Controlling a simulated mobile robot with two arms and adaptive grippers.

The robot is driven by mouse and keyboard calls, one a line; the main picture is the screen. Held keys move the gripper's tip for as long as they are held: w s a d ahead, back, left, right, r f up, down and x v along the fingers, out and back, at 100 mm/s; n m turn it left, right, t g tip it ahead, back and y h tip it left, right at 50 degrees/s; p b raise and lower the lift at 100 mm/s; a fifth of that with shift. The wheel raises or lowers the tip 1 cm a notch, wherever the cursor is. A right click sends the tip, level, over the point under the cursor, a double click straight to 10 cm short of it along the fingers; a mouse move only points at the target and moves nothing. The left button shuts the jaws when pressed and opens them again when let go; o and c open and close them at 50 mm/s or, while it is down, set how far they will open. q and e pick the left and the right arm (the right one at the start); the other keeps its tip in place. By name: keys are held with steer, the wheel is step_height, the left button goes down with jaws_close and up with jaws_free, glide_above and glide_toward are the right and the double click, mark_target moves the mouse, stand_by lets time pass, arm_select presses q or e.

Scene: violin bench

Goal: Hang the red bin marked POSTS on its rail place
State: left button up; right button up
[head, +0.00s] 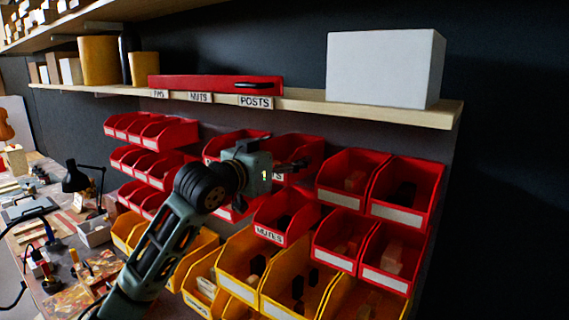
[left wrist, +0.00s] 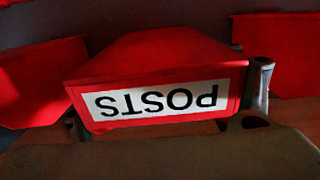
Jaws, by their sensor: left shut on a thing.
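The red bin marked POSTS (left wrist: 160,61) fills the middle of the left wrist view, its white label upside down there. My left gripper (left wrist: 168,108) is shut on it, one finger at each side of the label. The rail is not clearly visible. My right gripper is not in view.
Red bins (head: 402,192) hang close on the right, and a MUTES bin (head: 283,208) is just below. Yellow bins (head: 238,262) hang lower. A wooden shelf (head: 420,117) juts out above, bearing a white box (head: 380,68) and a POSTS tag (head: 255,102).

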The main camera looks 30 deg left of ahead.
arm_select(q)
steer(key=shift+f+b, duration=0.35)
steer(key=shift+f, duration=0.25)
steer(key=o, duration=1.3)
steer(key=s, duration=1.2)
steer(key=shift+a+r, duration=0.2)
steer(key=shift+a, duration=0.25)
